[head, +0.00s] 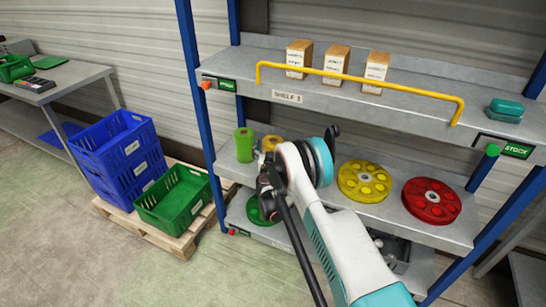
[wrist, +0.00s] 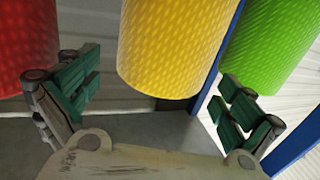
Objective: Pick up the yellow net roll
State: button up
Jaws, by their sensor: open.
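The yellow net roll (wrist: 172,45) hangs large in the upper middle of the wrist view, between my spread fingers. In the head view its top (head: 271,143) shows on the middle shelf, partly hidden by my arm. My gripper (wrist: 158,95) is open, with one green-padded finger on each side of the roll and nothing held. I cannot tell whether a finger touches the roll. In the head view my gripper (head: 266,172) is in front of the shelf and mostly hidden by my wrist.
A green roll (wrist: 272,45) stands close on the right, by the right finger. A red roll (wrist: 28,45) is on the left, behind the left finger. Yellow (head: 364,181) and red (head: 431,201) spools lie on the shelf. A blue post (head: 200,110) rises left.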

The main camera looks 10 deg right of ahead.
aim_at(273, 141)
jog(key=shift+b+x, duration=0.5)
jog(key=shift+x, duration=1.2)
jog(key=c, duration=1.8)
jog(key=shift+r, duration=0.1)
